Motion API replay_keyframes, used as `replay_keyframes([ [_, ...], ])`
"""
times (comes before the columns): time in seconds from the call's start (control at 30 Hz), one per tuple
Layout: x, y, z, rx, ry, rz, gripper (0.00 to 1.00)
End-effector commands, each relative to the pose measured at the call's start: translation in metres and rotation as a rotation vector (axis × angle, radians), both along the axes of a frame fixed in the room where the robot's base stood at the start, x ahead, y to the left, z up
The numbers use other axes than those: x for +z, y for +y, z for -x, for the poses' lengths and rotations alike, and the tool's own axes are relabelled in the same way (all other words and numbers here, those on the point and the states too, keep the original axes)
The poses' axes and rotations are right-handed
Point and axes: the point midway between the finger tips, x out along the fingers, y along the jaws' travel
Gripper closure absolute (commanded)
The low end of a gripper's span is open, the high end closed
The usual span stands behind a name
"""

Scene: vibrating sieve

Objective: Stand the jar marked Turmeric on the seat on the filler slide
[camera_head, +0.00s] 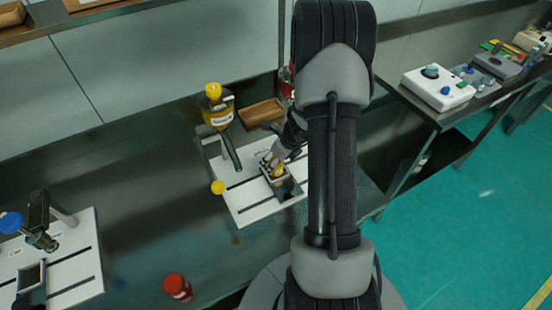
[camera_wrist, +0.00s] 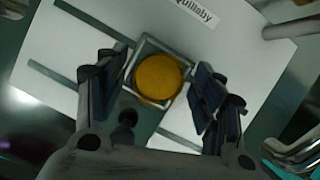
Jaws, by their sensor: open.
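A jar with a round yellow top (camera_wrist: 158,77) stands in the square metal frame of the seat (camera_wrist: 168,46) in the wrist view; its label is hidden. In the head view the jar (camera_head: 277,171) shows as a small yellow patch below my gripper (camera_head: 272,160), partly covered by it. My gripper (camera_wrist: 160,82) is open, with one finger on each side of the jar and gaps showing between. The seat (camera_head: 289,188) is on the white slotted base plate (camera_head: 245,210). The filler's yellow hopper (camera_head: 217,115) carries a label too small to read surely.
A yellow knob (camera_head: 217,187) is at the plate's left. A wooden tray (camera_head: 262,113) lies behind. A red jar (camera_head: 177,287) stands at the front, and a second station with a blue knob (camera_head: 11,222) at left. The bench between is clear.

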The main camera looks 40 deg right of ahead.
Motion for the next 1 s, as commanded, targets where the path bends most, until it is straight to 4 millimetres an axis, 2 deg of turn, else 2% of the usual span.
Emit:
replay_keyframes([
  [0.37,0.005,0.0,0.0,0.0,0.0,0.0,0.36],
  [0.47,0.02,-0.001,0.005,-0.001,-0.001,0.002,0.36],
  [0.8,0.089,-0.003,0.033,-0.002,-0.002,0.001,0.36],
  [1.0,0.111,-0.004,0.043,0.0,-0.001,0.001,0.36],
])
